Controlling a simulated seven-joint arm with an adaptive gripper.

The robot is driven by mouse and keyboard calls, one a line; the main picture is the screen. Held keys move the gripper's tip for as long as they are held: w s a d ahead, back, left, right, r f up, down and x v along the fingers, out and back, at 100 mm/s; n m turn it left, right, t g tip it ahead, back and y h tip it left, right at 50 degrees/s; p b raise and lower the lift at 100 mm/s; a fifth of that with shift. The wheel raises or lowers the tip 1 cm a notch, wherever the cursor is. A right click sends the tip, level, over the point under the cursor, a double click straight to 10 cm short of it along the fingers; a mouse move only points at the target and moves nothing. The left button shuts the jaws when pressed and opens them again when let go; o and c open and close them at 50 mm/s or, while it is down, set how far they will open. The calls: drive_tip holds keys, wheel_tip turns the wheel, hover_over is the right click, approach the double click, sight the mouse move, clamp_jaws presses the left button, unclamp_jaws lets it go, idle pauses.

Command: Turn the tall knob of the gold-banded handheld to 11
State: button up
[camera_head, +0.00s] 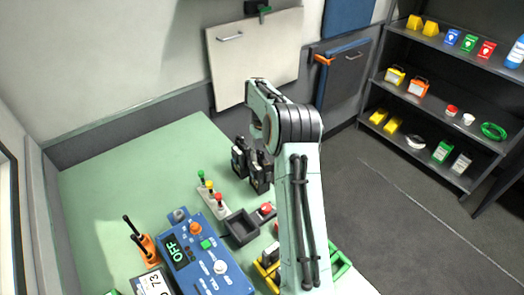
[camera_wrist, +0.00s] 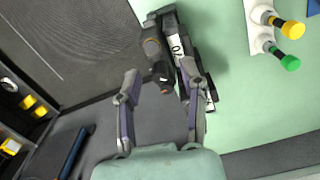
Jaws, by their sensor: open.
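Two dark handhelds stand at the far right edge of the green table in the head view, one on the left (camera_head: 240,158) and one on the right (camera_head: 261,174), partly behind my arm. In the wrist view, a dark handheld (camera_wrist: 178,45) with a white number label lies ahead of my gripper (camera_wrist: 161,74). A thin gold-orange band shows near its knob (camera_wrist: 162,73). My gripper is open, with its fingertips on either side of that knob and apart from it. The second handheld (camera_wrist: 211,97) is mostly hidden behind the right finger. The knob's scale cannot be read.
A light strip with green, yellow and red lamps (camera_head: 213,200) stands left of the handhelds. A blue device (camera_head: 208,262) reading OFF and a dark tray (camera_head: 240,228) are nearer. Shelves (camera_head: 440,90) stand at right, beyond open floor.

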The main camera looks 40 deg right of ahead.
sight(261, 153)
drive_tip(key=shift+c, duration=0.3)
clamp_jaws()
drive_tip(key=shift+m, duration=1.3)
drive_tip(key=shift+o, duration=0.3)
unclamp_jaws()
wheel_tip(261, 153, up, 12)
drive_tip(key=shift+a, duration=0.15)
